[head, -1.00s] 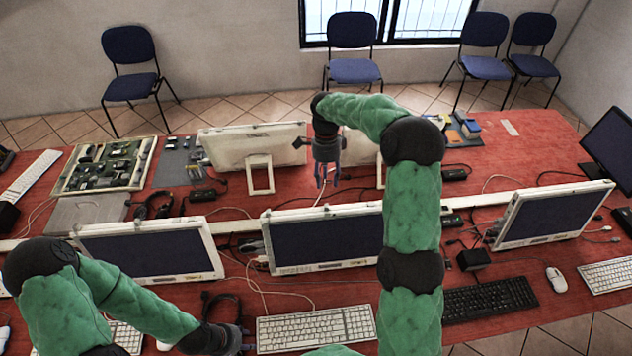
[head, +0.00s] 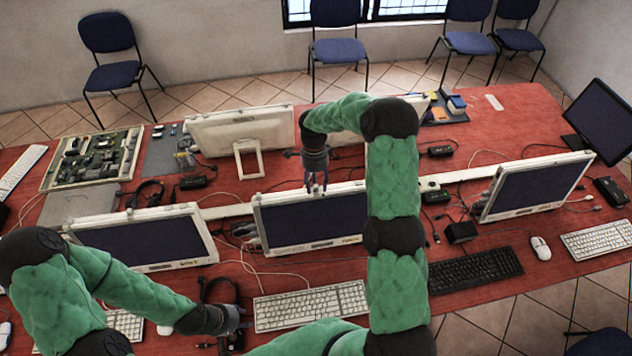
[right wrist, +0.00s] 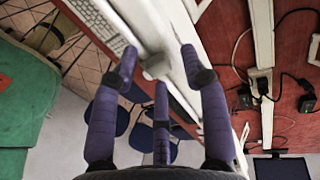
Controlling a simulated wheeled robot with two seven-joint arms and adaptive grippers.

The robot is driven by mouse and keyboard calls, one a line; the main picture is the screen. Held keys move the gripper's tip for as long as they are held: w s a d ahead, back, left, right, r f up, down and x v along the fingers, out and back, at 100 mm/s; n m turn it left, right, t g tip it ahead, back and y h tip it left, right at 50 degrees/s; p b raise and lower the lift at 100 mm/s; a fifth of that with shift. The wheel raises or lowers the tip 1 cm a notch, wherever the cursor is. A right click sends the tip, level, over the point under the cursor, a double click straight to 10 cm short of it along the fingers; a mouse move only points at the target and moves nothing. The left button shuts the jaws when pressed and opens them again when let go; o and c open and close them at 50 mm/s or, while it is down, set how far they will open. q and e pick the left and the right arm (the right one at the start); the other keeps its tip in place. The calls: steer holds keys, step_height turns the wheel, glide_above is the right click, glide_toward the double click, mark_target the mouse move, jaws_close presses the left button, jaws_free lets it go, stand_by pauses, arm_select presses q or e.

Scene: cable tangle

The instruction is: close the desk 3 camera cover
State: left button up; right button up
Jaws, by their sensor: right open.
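My right gripper (head: 316,187) points down at the top edge of the middle front monitor (head: 310,220). In the right wrist view the gripper (right wrist: 160,72) is open, its purple fingers spread around a small pale block (right wrist: 156,66) on the monitor's white top edge (right wrist: 178,75). This block may be the camera cover; I cannot tell whether it is open or closed, or whether a finger touches it. In the head view the fingers hide that spot. No desk number is readable. My left gripper (head: 238,320) is low, left of a white keyboard (head: 310,306); its fingers are unclear.
Other monitors stand to the left (head: 145,240) and right (head: 535,187), and a white-backed one (head: 240,130) stands behind. Cables lie around the monitor bases. A black keyboard (head: 475,270) and a mouse (head: 540,248) lie on the red table (head: 480,325) at right.

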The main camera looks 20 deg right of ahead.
jaws_close()
